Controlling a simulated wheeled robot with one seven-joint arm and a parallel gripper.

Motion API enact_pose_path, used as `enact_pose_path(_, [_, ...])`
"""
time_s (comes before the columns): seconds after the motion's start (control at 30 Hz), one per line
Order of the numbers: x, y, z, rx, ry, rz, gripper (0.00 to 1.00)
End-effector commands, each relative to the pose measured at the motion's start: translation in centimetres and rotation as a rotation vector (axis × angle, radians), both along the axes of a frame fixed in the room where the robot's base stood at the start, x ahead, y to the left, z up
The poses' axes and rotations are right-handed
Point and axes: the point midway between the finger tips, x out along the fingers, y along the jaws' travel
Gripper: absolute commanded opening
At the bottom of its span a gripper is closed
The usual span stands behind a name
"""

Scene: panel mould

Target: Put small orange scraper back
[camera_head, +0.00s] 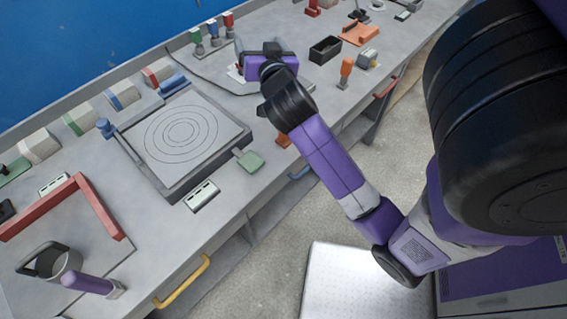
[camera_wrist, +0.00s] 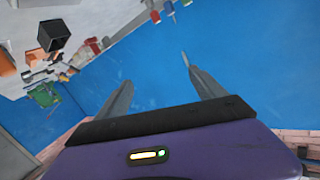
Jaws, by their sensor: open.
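My gripper (camera_head: 246,66) is over the back part of the bench, partly hidden by my own wrist in the head view. In the wrist view its two grey fingers (camera_wrist: 163,90) stand wide apart with nothing between them. A small upright tool with an orange handle (camera_head: 346,68) stands near the bench's front edge, right of my gripper. A small orange piece (camera_head: 284,141) sits at the front edge, partly behind my arm. I cannot tell which of these is the small orange scraper.
A black open box (camera_head: 325,49) and an orange tray-like piece (camera_head: 360,33) lie to the right. Green, blue and red-topped tools (camera_head: 212,30) stand at the back. A square plate with rings (camera_head: 180,135) and a red angled frame (camera_head: 75,190) lie left. A blue wall (camera_head: 80,40) closes the back.

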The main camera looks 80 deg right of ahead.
Motion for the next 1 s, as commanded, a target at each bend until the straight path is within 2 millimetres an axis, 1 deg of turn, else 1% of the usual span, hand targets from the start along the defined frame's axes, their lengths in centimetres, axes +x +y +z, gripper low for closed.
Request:
enact_pose_path(0.03, [0.6,2.1,-1.4,-0.032,0.067,0.094,0.79])
enact_pose_path(0.07, [1.1,3.5,-2.1,-0.052,0.099,0.150,0.79])
enact_pose_path(0.1, [1.5,5.3,-3.1,-0.075,0.139,0.222,0.79])
enact_pose_path(0.13, [1.7,6.8,-3.8,-0.090,0.165,0.276,0.79])
enact_pose_path(0.17, [1.9,8.2,-4.6,-0.105,0.191,0.329,0.79])
enact_pose_path(0.2, [1.9,10.3,-5.6,-0.121,0.222,0.400,0.79])
enact_pose_path(0.27, [1.6,13.4,-7.1,-0.141,0.262,0.502,0.79])
enact_pose_path(0.3, [1.2,15.6,-8.0,-0.152,0.283,0.569,0.79])
enact_pose_path(0.37, [0.3,18.8,-9.4,-0.161,0.309,0.663,0.79])
enact_pose_path(0.4, [-0.5,20.9,-10.1,-0.165,0.320,0.723,0.79])
enact_pose_path(0.47, [-1.9,24.1,-11.0,-0.167,0.331,0.807,0.79])
enact_pose_path(0.5, [-2.9,26.1,-11.5,-0.164,0.335,0.857,0.79])
enact_pose_path(0.57, [-4.7,29.0,-12.0,-0.158,0.334,0.926,0.79])
enact_pose_path(0.6, [-5.9,30.8,-12.1,-0.152,0.329,0.967,0.79])
enact_pose_path(0.7, [-8.9,34.7,-11.9,-0.129,0.309,1.043,0.79])
enact_pose_path(0.8, [-11.4,37.4,-11.2,-0.111,0.288,1.086,0.79])
enact_pose_path(0.9, [-13.0,38.9,-10.4,-0.096,0.269,1.104,0.79])
enact_pose_path(1.0, [-13.8,39.7,-10.0,-0.089,0.257,1.109,0.79])
